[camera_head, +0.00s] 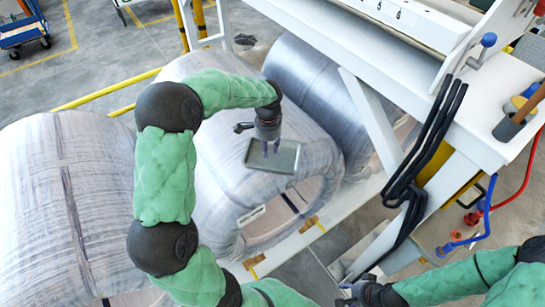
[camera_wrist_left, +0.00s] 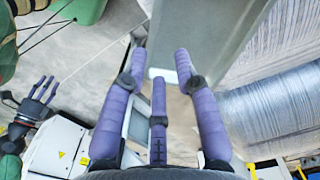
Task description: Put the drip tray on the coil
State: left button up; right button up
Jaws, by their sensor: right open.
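The drip tray (camera_head: 285,157) is a shallow grey-green rectangular tray over the front of the middle wrapped coil (camera_head: 222,125) in the head view. My left gripper (camera_head: 268,147) reaches down to its upper rim and appears shut on it. In the left wrist view the tray (camera_wrist_left: 205,30) extends from between the purple fingers (camera_wrist_left: 160,68). I cannot tell whether it touches the coil. My right gripper (camera_head: 348,292) is low at the bottom of the head view; its spread, empty fingers show in the left wrist view (camera_wrist_left: 42,88).
Another wrapped coil (camera_head: 70,200) lies at the left and a darker one (camera_head: 310,90) at the right. A white machine frame (camera_head: 420,90) with black hoses (camera_head: 430,140) stands at the right. A yellow rail (camera_head: 105,90) runs behind the coils.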

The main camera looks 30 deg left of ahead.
pick_arm(q)
jog(key=m, duration=0.8)
send_over(268, 168)
jog(key=f, duration=0.6)
jog(key=shift+w+a, duration=0.15)
jog(key=shift+w, duration=0.25)
jog(key=f, duration=0.3)
jog(key=f+b, duration=0.1)
jog(key=shift+s+f, duration=0.15)
jog(key=shift+s, duration=0.2)
jog(key=shift+f, duration=0.45)
grip_shut()
jog(key=shift+r, duration=0.1)
